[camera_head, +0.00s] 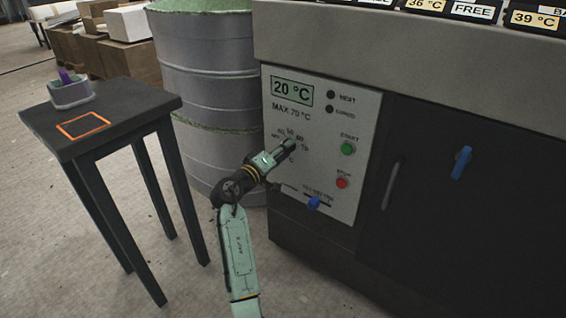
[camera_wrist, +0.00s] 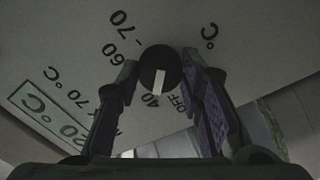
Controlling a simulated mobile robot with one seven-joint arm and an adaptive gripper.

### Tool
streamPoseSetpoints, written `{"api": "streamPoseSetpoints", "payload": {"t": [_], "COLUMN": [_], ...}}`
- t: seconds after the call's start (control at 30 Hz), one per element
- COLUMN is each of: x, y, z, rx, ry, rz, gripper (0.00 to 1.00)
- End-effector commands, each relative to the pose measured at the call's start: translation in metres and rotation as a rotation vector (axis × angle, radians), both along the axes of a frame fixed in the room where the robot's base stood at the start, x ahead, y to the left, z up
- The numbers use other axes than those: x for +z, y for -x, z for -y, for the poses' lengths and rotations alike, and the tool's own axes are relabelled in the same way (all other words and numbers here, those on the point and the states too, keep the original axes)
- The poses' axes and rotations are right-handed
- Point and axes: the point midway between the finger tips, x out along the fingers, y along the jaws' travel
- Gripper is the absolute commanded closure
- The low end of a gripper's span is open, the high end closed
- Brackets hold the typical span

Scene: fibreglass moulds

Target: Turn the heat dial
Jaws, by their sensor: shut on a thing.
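The heat dial (camera_wrist: 158,63) is a round black knob with a white pointer mark. In the wrist view the pointer aims down, near the 40 label and beside OFF. My gripper (camera_wrist: 160,70) has its two fingers on opposite sides of the dial and is shut on it. In the head view my gripper (camera_head: 288,148) reaches the control panel (camera_head: 367,115) and hides the dial. The display (camera_head: 292,92) reads 20 °C, with MAX 70 °C printed below. The heat and cured lamps (camera_head: 330,95) look dark.
A green start button (camera_head: 348,149) and red stop button (camera_head: 342,183) sit right of the dial. A blue slider knob (camera_head: 313,203) is below. Grey drums (camera_head: 205,60) and a black table (camera_head: 140,100) stand left.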

Motion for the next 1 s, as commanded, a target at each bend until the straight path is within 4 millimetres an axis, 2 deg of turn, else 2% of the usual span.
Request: {"api": "streamPoseSetpoints", "payload": {"t": [0.07,0.6,1.0], "x": [-0.0079,-0.0055,-0.0026], "y": [-0.0001,0.0000,0.0001], "z": [-0.0006,-0.0004,-0.0004], "rx": [0.001,0.000,0.000], "ry": [-0.060,-0.461,-0.643], "rz": [0.044,0.335,0.465], "gripper": [0.93,0.93,0.93]}}
